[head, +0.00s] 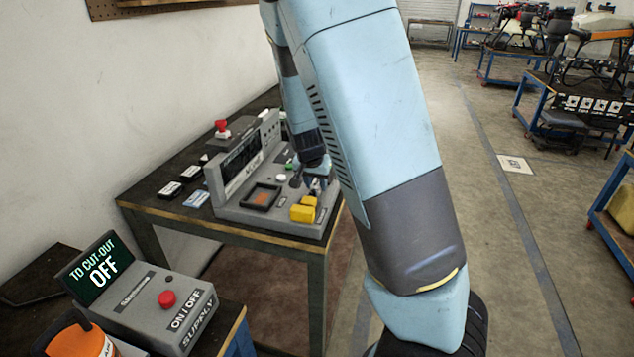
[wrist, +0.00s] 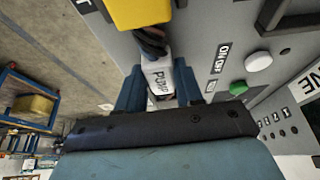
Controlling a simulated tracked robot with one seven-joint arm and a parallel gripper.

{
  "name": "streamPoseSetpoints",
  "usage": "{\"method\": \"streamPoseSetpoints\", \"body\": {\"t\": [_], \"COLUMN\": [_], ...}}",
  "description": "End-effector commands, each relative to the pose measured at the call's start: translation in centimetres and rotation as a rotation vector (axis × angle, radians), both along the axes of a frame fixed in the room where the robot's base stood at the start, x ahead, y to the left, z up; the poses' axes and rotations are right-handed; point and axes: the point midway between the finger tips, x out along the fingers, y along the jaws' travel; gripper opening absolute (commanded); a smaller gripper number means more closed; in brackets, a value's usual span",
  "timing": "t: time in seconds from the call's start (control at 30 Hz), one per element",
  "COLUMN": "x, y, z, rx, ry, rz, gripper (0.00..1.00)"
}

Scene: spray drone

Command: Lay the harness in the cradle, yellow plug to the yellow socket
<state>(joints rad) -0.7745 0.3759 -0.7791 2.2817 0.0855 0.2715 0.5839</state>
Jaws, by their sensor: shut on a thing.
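My gripper (wrist: 160,82) is shut on a white sleeve marked PUMP (wrist: 158,76), part of the harness, in the wrist view. Dark cables (wrist: 150,42) run from the sleeve to a yellow block (wrist: 140,10) at the top edge, which looks like the yellow plug. In the head view, my gripper (head: 318,184) is low over the right side of the grey test console (head: 240,214), just behind yellow blocks (head: 303,209) at its front right corner. I cannot tell plug from socket there, nor whether they touch. The cradle and the harness's other end are not clearly visible.
The console stands on a dark table (head: 165,217). It has a green button (wrist: 238,88), a white button (wrist: 258,61) and a dark-framed recess (head: 262,196). A supply box (head: 140,305) reading OFF is at front left. Open floor lies to the right.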

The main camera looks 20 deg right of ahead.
Motion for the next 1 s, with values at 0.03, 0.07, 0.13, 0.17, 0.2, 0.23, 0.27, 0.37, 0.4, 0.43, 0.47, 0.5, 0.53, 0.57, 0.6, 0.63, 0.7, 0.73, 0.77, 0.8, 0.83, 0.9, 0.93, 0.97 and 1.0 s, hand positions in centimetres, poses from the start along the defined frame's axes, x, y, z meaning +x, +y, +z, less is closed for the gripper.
{"method": "streamPoseSetpoints", "body": {"t": [0.03, 0.07, 0.13, 0.17, 0.2, 0.23, 0.27, 0.37, 0.4, 0.43, 0.47, 0.5, 0.53, 0.57, 0.6, 0.63, 0.7, 0.73, 0.77, 0.8, 0.83, 0.9, 0.93, 0.97, 1.0], "x": [0.0, 0.0, 0.0, 0.0, 0.0, 0.0, 0.0, 0.0, 0.0, 0.0, 0.0, 0.0, 0.0, 0.0, 0.0, 0.0, 0.0, 0.0, 0.0, 0.0, 0.0, -0.1, -0.1, -0.1, -0.2], "y": [0.0, 0.0, 0.0, 0.0, 0.0, 0.0, 0.0, 0.1, 0.1, 0.1, 0.1, 0.1, 0.1, 0.1, 0.1, 0.1, 0.1, 0.1, 0.1, 0.1, 0.1, 0.2, 0.3, 0.4, 0.4], "z": [0.0, 0.0, 0.0, 0.0, 0.0, 0.0, -0.1, 0.0, 0.0, 0.0, 0.0, 0.0, 0.0, 0.0, 0.0, 0.0, 0.0, 0.0, 0.0, 0.1, 0.1, 0.4, 0.5, 0.7, 1.0], "rx": [0.001, 0.001, 0.001, 0.001, 0.001, 0.001, 0.001, 0.0, 0.0, 0.0, 0.0, 0.0, 0.0, 0.0, 0.0, 0.0, 0.0, 0.0, 0.0, 0.001, 0.001, 0.001, 0.002, 0.002, 0.002], "ry": [-0.001, -0.001, -0.001, -0.001, -0.001, -0.001, -0.001, 0.0, 0.0, 0.0, 0.0, 0.0, 0.0, 0.0, 0.0, 0.0, 0.0, 0.0, 0.0, -0.001, -0.002, -0.002, -0.002, -0.002, -0.002], "rz": [0.0, 0.0, 0.0, 0.0, 0.0, 0.0, 0.0, 0.001, 0.001, 0.001, 0.001, 0.001, 0.001, 0.001, 0.001, 0.001, 0.001, 0.001, 0.001, 0.002, 0.002, 0.003, 0.004, 0.004, 0.003], "gripper": [0.0, 0.0, 0.0, 0.0, 0.0, 0.0, 0.0, 0.45, 0.49, 0.52, 0.55, 0.59, 0.61, 0.61, 0.61, 0.61, 0.61, 0.61, 0.61, 0.61, 0.61, 0.61, 0.61, 0.61, 0.61]}}
